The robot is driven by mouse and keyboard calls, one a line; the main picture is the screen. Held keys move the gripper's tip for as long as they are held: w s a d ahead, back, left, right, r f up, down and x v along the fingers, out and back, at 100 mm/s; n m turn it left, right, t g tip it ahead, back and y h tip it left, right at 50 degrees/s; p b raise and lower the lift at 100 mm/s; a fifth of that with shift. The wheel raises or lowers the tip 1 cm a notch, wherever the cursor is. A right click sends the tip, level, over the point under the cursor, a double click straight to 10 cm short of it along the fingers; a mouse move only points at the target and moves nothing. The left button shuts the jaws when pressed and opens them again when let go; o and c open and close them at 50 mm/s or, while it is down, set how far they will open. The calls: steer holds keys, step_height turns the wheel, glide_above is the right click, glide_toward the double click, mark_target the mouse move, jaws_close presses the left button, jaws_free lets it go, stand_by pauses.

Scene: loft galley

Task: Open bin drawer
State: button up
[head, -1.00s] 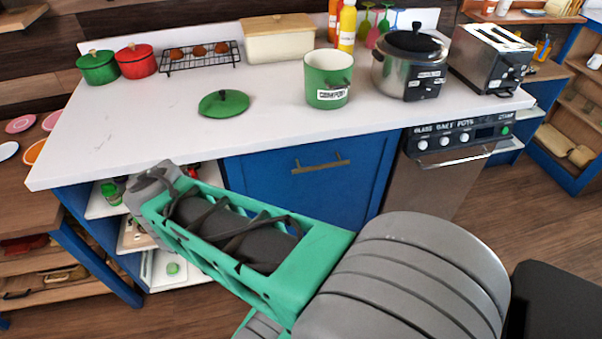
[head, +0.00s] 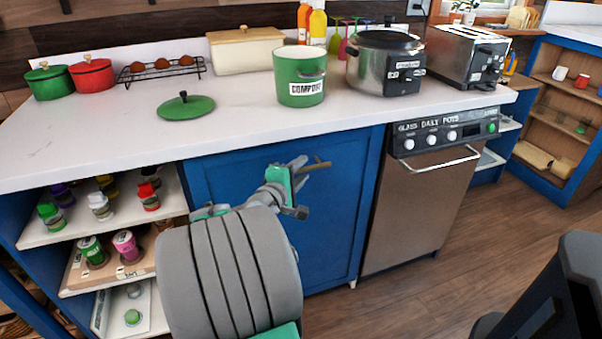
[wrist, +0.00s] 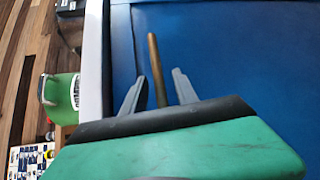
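The bin drawer is a blue front panel (head: 230,175) under the white counter, left of the dishwasher-like appliance, and it looks closed. Its thin bronze handle (head: 319,165) runs across the upper part; my gripper and arm hide most of it in the head view. My gripper (head: 299,184) is at the handle. In the wrist view, my gripper (wrist: 159,76) has its two grey fingers apart. The bronze handle (wrist: 154,50) lies between them, with a gap on each side. The blue panel (wrist: 240,50) fills the background there.
A steel appliance (head: 425,205) with a bar handle stands right of the drawer. Open shelves (head: 115,230) with spice jars are at the left. A green compost pot (head: 300,75) and green lid (head: 186,106) sit on the counter (head: 230,125).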

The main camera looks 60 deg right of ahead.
steer(key=shift+d, duration=0.1)
jaws_close()
stand_by(0.3)
stand_by(1.1)
